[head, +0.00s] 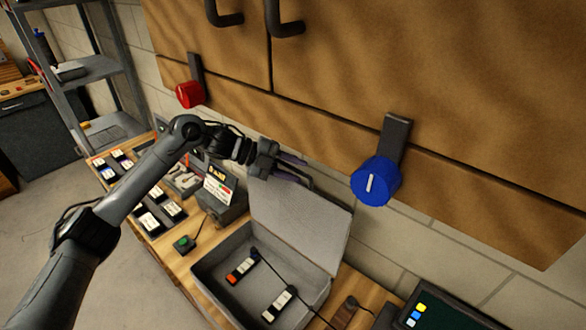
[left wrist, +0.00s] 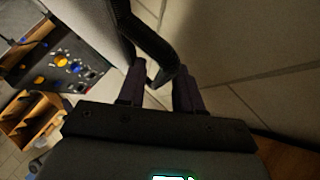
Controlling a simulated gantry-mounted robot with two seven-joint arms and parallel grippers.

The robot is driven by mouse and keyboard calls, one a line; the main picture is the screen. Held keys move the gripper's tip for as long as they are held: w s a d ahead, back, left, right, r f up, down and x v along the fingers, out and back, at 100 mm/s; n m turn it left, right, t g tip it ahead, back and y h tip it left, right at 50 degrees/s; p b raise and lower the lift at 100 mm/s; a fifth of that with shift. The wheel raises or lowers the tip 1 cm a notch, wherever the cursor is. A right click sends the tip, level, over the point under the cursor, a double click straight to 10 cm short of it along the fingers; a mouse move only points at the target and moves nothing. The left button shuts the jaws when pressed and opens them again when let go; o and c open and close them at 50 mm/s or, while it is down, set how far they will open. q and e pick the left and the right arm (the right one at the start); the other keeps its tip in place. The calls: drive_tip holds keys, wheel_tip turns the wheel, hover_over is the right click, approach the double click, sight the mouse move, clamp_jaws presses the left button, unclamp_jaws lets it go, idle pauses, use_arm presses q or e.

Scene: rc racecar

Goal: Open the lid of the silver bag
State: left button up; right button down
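The silver bag is a grey case on the wooden workbench; its lid (head: 300,225) stands raised at the back, and its open base (head: 208,272) shows the inside. My left gripper (head: 300,172) is at the lid's upper edge. In the left wrist view its two dark fingers (left wrist: 160,88) are apart, with a dark handle (left wrist: 150,38) reaching between or just beyond them. I cannot tell whether they touch it. My right gripper is in neither view.
Inside the base lie a red-and-white item (head: 241,270) and a pale item (head: 279,304). A red knob (head: 189,94) and a blue knob (head: 376,182) hang from the wooden cabinet above. A green button box (head: 184,244) stands left of the bag.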

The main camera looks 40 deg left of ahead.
use_arm(q)
drive_tip(key=shift+a+f, duration=0.1)
